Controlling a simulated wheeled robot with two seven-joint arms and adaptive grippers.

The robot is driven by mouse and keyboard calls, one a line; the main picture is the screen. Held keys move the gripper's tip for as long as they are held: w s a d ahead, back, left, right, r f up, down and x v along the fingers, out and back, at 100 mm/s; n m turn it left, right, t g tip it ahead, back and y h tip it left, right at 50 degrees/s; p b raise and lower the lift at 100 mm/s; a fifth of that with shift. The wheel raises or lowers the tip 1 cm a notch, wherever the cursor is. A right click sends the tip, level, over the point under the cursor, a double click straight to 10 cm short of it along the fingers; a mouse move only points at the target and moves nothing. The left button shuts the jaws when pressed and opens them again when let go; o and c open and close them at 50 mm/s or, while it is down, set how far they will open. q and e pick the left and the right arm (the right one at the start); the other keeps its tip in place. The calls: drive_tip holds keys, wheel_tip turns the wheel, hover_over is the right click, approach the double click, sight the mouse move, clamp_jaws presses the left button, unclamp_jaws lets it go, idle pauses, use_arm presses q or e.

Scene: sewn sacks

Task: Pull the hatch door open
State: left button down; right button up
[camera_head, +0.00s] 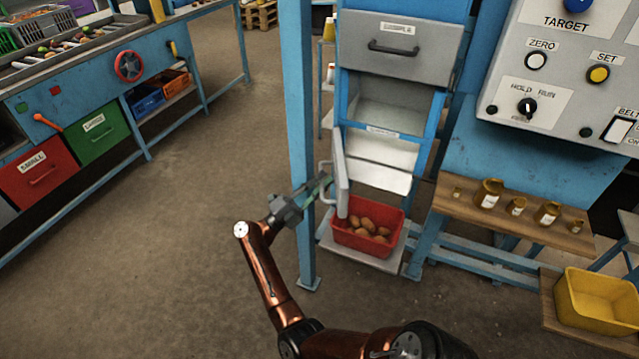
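The hatch door (341,172) is a pale panel on the left side of the blue-framed chute. It stands swung outward, nearly edge-on to me, with the light chute opening (384,149) uncovered beside it. Its bar handle (325,188) is on the door's left face. My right gripper (322,183) reaches in from the lower left and is at this handle, its fingers appearing closed around the bar. The finger contact is small and partly hidden. My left gripper is not in view.
A blue post (299,120) stands close beside my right gripper. A red crate of potatoes (345,238) sits under the chute. A grey front with a dark handle (400,47) is above. Weights stand on a wooden shelf (465,212) at right. Floor at left is clear.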

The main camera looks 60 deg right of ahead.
drive_tip(key=v, duration=1.2)
idle(0.3)
